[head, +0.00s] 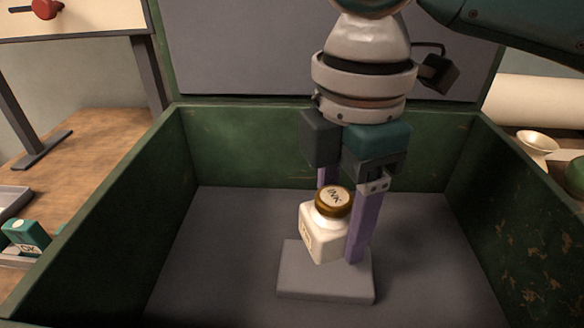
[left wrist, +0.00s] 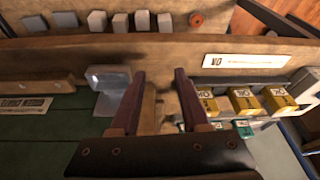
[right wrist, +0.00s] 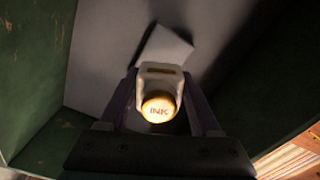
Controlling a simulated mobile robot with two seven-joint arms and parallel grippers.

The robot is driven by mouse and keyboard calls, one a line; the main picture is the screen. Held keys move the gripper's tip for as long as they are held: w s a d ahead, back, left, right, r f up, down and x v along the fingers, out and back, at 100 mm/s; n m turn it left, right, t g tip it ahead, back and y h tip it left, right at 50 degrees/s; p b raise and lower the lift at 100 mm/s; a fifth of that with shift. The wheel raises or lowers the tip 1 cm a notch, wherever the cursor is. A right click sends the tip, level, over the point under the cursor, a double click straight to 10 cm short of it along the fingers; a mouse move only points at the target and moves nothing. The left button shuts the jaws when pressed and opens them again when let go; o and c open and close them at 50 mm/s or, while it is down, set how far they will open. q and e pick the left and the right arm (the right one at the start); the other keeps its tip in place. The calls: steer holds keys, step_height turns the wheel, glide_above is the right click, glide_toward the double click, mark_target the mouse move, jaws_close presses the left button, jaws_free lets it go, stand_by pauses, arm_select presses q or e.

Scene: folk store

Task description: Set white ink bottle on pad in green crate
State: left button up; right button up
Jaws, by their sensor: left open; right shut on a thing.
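The white ink bottle (head: 323,230) has a gold-brown cap marked INK and is tilted a little. My right gripper (head: 342,215) points down into the green crate (head: 250,143) and is shut on the bottle between its purple fingers. The bottle also shows between the fingers in the right wrist view (right wrist: 158,88). The grey pad (head: 325,287) lies on the crate floor below the bottle; I cannot tell whether they touch. The pad shows past the bottle in the right wrist view (right wrist: 165,47). My left gripper (left wrist: 162,105) is open and empty, away from the crate's inside.
The crate's raised lid (head: 240,50) stands behind it. Crate walls rise on both sides of my right gripper. A wooden table (head: 95,150) is at left, with a teal box (head: 27,236). Several yellow boxes (left wrist: 243,100) sit in a rack in the left wrist view.

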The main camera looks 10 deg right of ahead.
mark_target(344, 193)
arm_select(q)
steer(key=shift+a+f+b, duration=0.1)
steer(key=shift+f+b, duration=0.35)
steer(key=shift+f, duration=0.05)
arm_select(e)
steer(key=shift+f, duration=2.25)
steer(key=o, duration=1.4)
steer(key=shift+f, duration=0.15)
arm_select(q)
step_height(344, 193, up, 2)
steer(key=shift+r+p, duration=0.25)
steer(key=shift+p, duration=0.95)
arm_select(e)
step_height(344, 193, up, 12)
steer(key=shift+r, duration=0.2)
